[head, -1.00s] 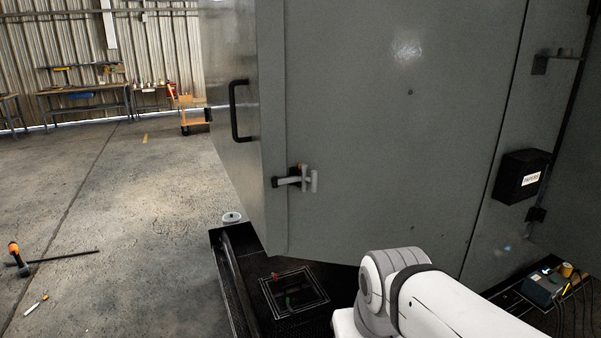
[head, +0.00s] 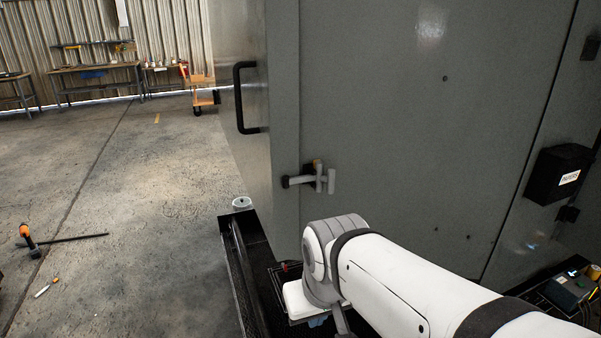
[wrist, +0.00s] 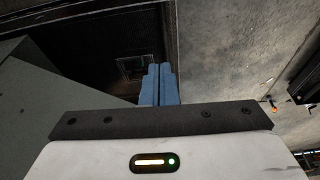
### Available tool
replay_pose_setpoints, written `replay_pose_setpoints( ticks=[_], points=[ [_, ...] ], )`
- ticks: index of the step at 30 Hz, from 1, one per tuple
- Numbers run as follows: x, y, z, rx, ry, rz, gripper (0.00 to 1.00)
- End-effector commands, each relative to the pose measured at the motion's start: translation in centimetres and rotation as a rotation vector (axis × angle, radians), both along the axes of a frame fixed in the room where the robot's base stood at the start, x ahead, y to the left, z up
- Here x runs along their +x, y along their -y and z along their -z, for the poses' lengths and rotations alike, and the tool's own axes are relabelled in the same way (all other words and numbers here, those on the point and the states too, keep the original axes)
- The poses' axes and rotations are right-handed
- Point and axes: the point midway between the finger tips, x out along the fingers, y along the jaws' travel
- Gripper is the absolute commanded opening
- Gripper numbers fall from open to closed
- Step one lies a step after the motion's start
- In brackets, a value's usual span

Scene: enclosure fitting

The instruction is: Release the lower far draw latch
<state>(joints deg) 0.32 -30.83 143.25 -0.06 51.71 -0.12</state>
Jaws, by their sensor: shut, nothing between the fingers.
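The draw latch (head: 311,178) sits low on the grey enclosure, across the corner edge beside the handled face. It has a pale T-shaped handle and a dark catch at its left end. My gripper shows in the wrist view as two blue fingers (wrist: 158,85) side by side, shut with nothing between them. In the head view my arm stands in front of the enclosure, below and right of the latch, and clear of it. The fingers are mostly hidden there behind my wrist. The latch does not show in the wrist view.
The grey enclosure (head: 400,110) fills the middle and right. A black handle (head: 239,98) projects from its left face, and a black papers box (head: 558,173) from its right part. A dark plinth (head: 238,250) runs below. Open concrete floor (head: 130,200) lies left, with a hammer-like tool (head: 28,240).

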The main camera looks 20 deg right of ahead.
Motion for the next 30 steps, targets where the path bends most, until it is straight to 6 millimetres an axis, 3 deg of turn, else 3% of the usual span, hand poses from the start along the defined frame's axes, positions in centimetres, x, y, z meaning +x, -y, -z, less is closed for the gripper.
replay_pose_setpoints(
  ticks=[8, 13, 17, 20, 24, 30],
  points=[
    [0.2, -0.6, 0.6, 0.103, -0.070, 0.085, 0.00],
    [1.9, -0.5, 0.5, 0.397, -0.173, 0.269, 0.00],
    [4.8, 0.7, -1.2, 0.698, -0.175, 0.390, 0.00],
    [7.5, 2.9, -3.4, 0.932, -0.107, 0.453, 0.00],
    [10.5, 8.2, -7.2, 1.218, 0.074, 0.496, 0.00],
    [11.5, 16.0, -11.5, 1.450, 0.356, 0.493, 0.00]
  ],
)
